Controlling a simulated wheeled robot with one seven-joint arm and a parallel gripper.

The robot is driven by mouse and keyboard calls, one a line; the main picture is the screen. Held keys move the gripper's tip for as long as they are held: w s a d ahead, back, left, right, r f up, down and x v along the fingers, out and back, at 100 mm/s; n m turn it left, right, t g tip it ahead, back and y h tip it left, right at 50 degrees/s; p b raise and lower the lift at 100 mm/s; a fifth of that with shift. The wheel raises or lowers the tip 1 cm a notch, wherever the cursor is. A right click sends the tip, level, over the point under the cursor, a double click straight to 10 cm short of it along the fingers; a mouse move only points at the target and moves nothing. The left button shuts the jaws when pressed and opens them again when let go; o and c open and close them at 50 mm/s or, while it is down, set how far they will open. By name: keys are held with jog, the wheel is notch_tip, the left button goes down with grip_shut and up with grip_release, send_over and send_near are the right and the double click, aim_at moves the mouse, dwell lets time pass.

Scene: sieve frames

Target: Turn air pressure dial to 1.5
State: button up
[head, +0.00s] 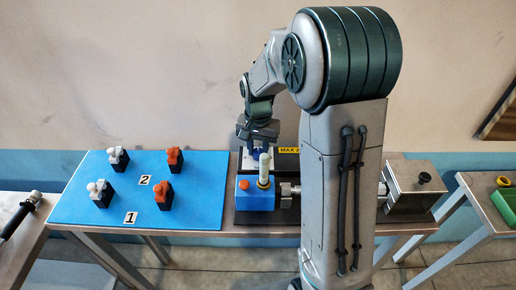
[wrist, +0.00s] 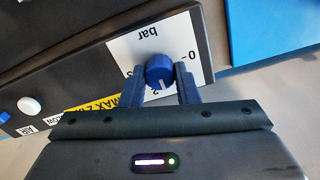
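The air pressure dial is a round blue knob (wrist: 159,69) on a white label (wrist: 128,50) marked "bar", which appears upside down in the wrist view. A 0 shows right of the knob and a 2 at its lower left. A white pointer line on the knob points toward the bottom of the picture, between these marks. My gripper (wrist: 160,83) has one finger on each side of the knob, and both appear to touch it. In the head view my gripper (head: 258,131) is over the back of the machine, and the dial cannot be made out.
A blue block with an orange button (head: 244,185) and a pale upright cylinder (head: 264,170) stand in front of my gripper. A blue board (head: 95,210) with several small valve-like pieces lies left. The dark panel (wrist: 60,60) also bears a white button (wrist: 29,106) and a yellow MAX label (wrist: 90,102).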

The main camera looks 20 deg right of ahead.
jog(key=o, duration=0.4)
notch_tip(320, 180, up, 14)
jog(key=shift+f, duration=0.1)
dwell(0.3)
